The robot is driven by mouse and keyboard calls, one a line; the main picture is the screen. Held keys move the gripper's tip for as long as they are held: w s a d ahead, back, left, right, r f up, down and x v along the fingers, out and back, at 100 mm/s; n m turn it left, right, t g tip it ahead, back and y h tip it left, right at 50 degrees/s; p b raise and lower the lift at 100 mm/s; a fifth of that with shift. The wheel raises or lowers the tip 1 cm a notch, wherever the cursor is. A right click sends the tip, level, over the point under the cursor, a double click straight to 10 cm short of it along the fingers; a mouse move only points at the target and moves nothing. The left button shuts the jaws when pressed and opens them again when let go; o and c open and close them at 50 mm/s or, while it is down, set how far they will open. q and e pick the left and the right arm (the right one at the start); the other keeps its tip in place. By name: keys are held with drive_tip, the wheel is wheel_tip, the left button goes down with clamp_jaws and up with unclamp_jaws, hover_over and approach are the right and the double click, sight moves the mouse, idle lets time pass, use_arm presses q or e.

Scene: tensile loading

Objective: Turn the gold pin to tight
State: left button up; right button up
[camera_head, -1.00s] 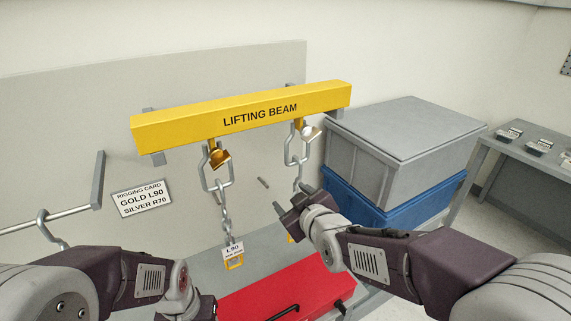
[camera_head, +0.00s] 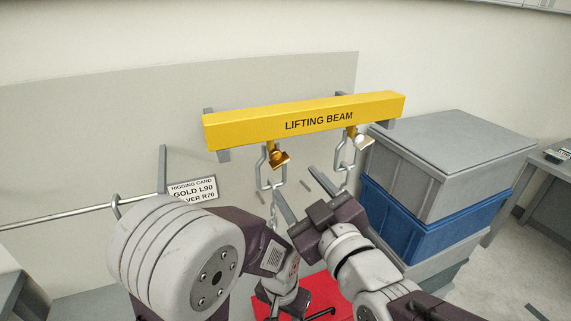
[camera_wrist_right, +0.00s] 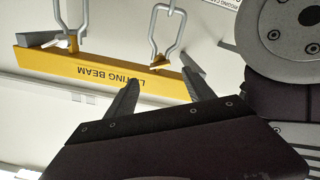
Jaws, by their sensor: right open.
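The gold pin (camera_head: 279,158) is at the top of the left shackle, under the yellow lifting beam (camera_head: 230,131). It also shows in the right wrist view (camera_wrist_right: 160,60), where the beam appears upside down. My right gripper (camera_head: 296,183) is open and empty, just below and to the right of the gold pin's shackle (camera_head: 263,172).
The silver pin (camera_head: 363,142) hangs on the right shackle. A rigging card (camera_head: 192,189) reading GOLD L90 is on the wall panel, partly covered by my left arm. Stacked grey (camera_head: 455,160) and blue (camera_head: 405,220) bins stand at the right. My arms nearly meet below the beam.

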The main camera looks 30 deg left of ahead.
sight(282, 165)
drive_tip(key=p+x, duration=0.3)
drive_tip(key=x, duration=0.5)
drive_tip(key=shift+w+a, duration=0.3)
drive_tip(key=shift+d, duration=0.1)
